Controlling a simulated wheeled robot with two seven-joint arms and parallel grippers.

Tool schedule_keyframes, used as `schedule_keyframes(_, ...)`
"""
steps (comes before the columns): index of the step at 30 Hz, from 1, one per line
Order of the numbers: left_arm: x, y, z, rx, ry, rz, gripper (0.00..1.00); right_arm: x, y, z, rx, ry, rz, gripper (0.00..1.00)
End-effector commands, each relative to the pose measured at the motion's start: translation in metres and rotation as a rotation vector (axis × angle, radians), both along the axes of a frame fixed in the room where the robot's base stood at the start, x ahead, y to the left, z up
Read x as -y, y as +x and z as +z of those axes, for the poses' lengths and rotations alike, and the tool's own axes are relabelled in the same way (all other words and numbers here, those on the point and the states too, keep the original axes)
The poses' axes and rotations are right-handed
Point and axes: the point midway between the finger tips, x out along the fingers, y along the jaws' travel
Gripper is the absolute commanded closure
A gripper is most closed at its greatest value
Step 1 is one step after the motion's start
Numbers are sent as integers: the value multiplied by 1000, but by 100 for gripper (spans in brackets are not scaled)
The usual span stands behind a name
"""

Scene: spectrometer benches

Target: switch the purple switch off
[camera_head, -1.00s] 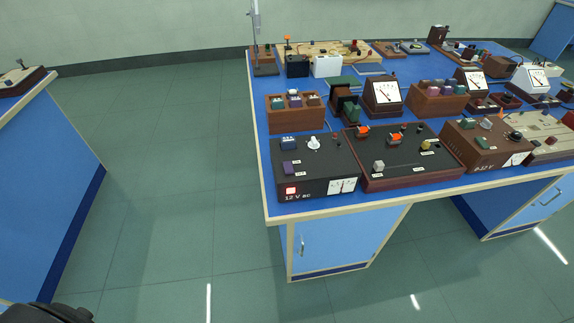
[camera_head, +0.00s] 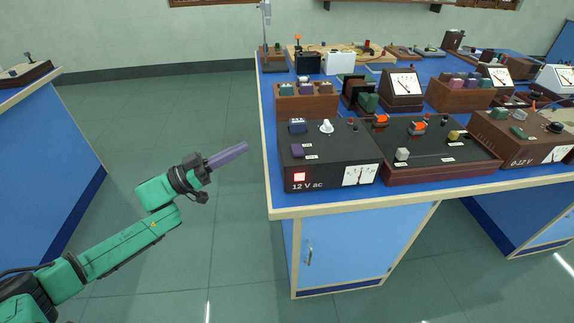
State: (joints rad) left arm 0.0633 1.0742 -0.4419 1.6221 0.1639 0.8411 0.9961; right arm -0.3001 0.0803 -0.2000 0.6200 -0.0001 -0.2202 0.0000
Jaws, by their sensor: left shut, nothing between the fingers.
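The purple switch (camera_head: 297,150) sits on the sloping top of a black power unit (camera_head: 340,160) marked "12 V ac", near its left edge. A small white label is beside it. A red square lamp (camera_head: 300,177) is lit on the unit's front face. My left gripper (camera_head: 246,147) is shut and empty, with its purple-grey fingers pointing right. It is over the floor side of the bench, left of the unit and apart from the switch in the picture. My right gripper is not in view.
The blue bench (camera_head: 400,200) has a pale edge. A white knob (camera_head: 326,126) and a dark blue block (camera_head: 297,126) are also on the unit. A black panel with orange switches (camera_head: 430,145) stands right of it. Meters and wooden boxes fill the bench behind.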

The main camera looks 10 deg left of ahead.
Motion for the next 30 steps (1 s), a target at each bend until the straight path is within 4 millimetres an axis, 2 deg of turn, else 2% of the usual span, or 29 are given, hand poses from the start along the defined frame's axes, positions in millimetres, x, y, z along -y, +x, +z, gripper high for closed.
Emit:
schedule_keyframes(1,14,-13,10,19,-16,-88,100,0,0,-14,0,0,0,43)
schedule_keyframes(3,27,-30,28,25,-42,-187,100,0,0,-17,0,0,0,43)
schedule_keyframes(8,37,-44,43,26,-61,-261,100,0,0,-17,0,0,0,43)
schedule_keyframes(15,37,-42,44,26,-61,-256,100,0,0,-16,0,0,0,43)
schedule_keyframes(19,46,-38,48,28,-64,-256,100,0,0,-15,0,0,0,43)
schedule_keyframes(30,112,-8,76,31,-64,-256,100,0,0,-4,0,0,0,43)
